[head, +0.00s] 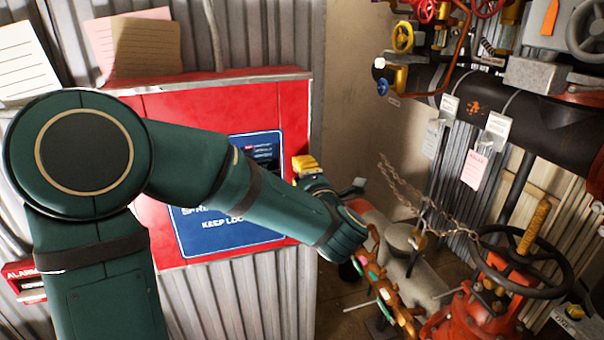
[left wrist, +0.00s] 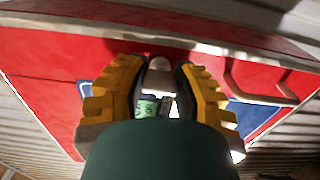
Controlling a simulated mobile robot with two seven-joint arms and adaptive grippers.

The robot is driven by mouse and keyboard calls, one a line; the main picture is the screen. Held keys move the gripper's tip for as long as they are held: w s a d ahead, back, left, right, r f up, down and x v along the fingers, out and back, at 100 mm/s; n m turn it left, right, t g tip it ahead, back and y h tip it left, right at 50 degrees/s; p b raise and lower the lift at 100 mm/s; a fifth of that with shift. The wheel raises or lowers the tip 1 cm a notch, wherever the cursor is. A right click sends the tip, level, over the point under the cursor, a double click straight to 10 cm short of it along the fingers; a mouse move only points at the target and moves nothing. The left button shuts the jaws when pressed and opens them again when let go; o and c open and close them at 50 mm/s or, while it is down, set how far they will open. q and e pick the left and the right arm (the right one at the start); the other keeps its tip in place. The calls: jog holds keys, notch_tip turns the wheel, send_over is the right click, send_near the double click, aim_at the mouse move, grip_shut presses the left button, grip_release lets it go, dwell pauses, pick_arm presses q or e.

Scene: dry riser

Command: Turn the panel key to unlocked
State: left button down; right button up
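The red panel (head: 290,105) stands against the corrugated wall, with a blue sign (head: 215,232) partly hidden behind my left arm. My left gripper (head: 305,165) is by the panel's right side, with one yellow finger showing. In the left wrist view the two yellow fingers of my left gripper (left wrist: 161,80) stand apart on either side of a small grey rounded piece (left wrist: 160,66), perhaps the key. A small green piece (left wrist: 147,107) shows below it. I cannot tell whether the fingers touch the grey piece. My right gripper is not in view.
Pipes and a black handwheel (head: 525,262) on a red valve (head: 490,305) stand at the right. A chain (head: 420,200) hangs before them. A yellow handwheel (head: 403,37) is at the upper right.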

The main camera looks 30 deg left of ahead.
pick_arm(q)
jog(key=shift+m, duration=0.4)
jog(key=m, duration=0.3)
jog(key=shift+m, duration=0.4)
jog(key=m+p, duration=0.1)
jog(key=m, duration=0.2)
jog(key=shift+r+m, duration=0.1)
jog(key=shift+m, duration=0.2)
jog(key=m+p, duration=0.3)
jog(key=m, duration=0.1)
jog(key=shift+m, duration=0.3)
jog(key=m+p, duration=0.3)
jog(key=m, duration=0.1)
jog(key=shift+m+p, duration=0.35)
jog(key=shift+m, duration=0.35)
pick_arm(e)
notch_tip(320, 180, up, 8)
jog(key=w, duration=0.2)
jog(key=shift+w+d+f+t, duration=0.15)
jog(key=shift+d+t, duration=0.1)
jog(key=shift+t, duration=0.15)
